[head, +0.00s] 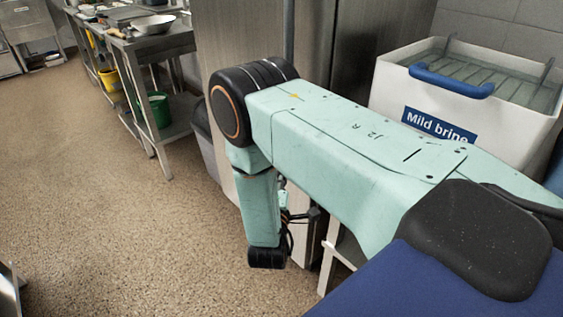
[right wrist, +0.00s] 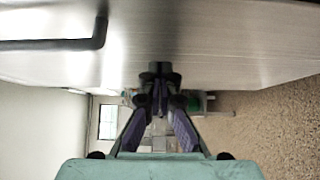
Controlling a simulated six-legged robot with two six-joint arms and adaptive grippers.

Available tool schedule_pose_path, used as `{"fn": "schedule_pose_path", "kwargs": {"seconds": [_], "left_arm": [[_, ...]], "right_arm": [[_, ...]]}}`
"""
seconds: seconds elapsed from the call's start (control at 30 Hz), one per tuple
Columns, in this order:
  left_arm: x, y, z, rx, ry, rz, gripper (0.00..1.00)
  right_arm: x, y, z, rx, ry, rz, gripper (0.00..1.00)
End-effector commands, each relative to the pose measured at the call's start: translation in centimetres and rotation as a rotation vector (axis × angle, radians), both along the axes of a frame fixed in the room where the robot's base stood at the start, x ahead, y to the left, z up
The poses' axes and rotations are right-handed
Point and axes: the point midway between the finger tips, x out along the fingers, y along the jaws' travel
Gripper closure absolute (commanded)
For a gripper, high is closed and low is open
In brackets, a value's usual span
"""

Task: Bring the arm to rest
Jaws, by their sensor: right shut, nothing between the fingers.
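My right arm, pale green with a black joint, reaches across the head view from the lower right and bends down at its far end. My right gripper shows in the right wrist view (right wrist: 160,82), its purple-sided fingers drawn together at the dark tips with nothing held. In the head view the fingers cannot be made out; the lower arm link and dark parts beside it hide that area. My left gripper is in neither view.
A white tub labelled "Mild brine" (head: 400,92) with a blue handle (head: 451,80) stands behind my arm. A steel cabinet (head: 240,40) is close behind the elbow. Steel tables (head: 165,45) with a pan (head: 153,25) and green bucket (head: 156,109) stand farther left. Speckled floor (head: 90,190) is open at left.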

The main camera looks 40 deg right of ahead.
Motion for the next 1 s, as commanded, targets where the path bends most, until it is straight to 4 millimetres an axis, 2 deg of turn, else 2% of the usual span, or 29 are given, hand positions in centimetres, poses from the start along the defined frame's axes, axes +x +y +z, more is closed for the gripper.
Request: {"fn": "schedule_pose_path", "kwargs": {"seconds": [0.1,0.23,0.5,0.6,0.67,0.77,0.87,0.97,1.0], "left_arm": [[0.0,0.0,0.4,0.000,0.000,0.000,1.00],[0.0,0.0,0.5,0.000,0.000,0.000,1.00],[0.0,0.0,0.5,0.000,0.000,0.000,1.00],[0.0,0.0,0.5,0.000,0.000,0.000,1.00],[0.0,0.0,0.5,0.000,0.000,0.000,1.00],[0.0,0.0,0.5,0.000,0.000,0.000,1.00],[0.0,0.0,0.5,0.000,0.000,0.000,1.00],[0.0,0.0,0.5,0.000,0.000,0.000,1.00],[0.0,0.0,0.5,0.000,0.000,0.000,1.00]], "right_arm": [[-1.0,1.1,0.0,0.001,0.002,0.003,1.00],[-1.6,1.5,0.0,-0.001,0.001,0.001,1.00],[-1.7,1.8,0.0,0.009,-0.008,0.001,1.00],[-1.7,1.9,-0.6,0.082,-0.045,0.000,1.00],[-1.7,2.1,-1.7,0.180,-0.070,0.010,1.00],[-2.5,3.3,-4.8,0.414,-0.072,0.032,1.00],[-4.7,4.8,-8.5,0.666,-0.028,0.018,1.00],[-8.2,6.6,-11.7,0.910,0.043,-0.045,1.00],[-10.0,7.5,-12.9,1.003,0.081,-0.084,1.00]]}}
